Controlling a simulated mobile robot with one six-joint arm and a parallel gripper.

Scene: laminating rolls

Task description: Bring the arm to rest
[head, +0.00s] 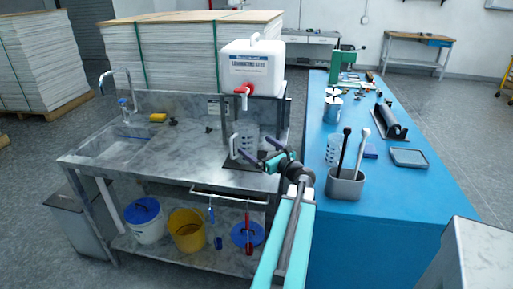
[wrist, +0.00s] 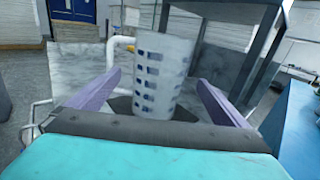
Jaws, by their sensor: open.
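My gripper (head: 260,153) is open in the head view, with its two purple fingers spread over the right end of the metal sink bench. In the wrist view my gripper (wrist: 165,98) has one finger at each side of a clear measuring cup (wrist: 160,72). The cup has blue markings and stands upright ahead of the fingers, with a visible gap on either side. In the head view this cup (head: 246,138) stands below the red tap of the white container (head: 252,68). My arm reaches up from the bottom of the head view.
A blue table (head: 405,205) stands at right. On it are another clear cup (head: 333,149), a grey holder (head: 345,188) with a black and a white tool, a roller (head: 390,120) and a tray (head: 409,158). A sink (head: 122,147) is at left; buckets stand on the lower shelf.

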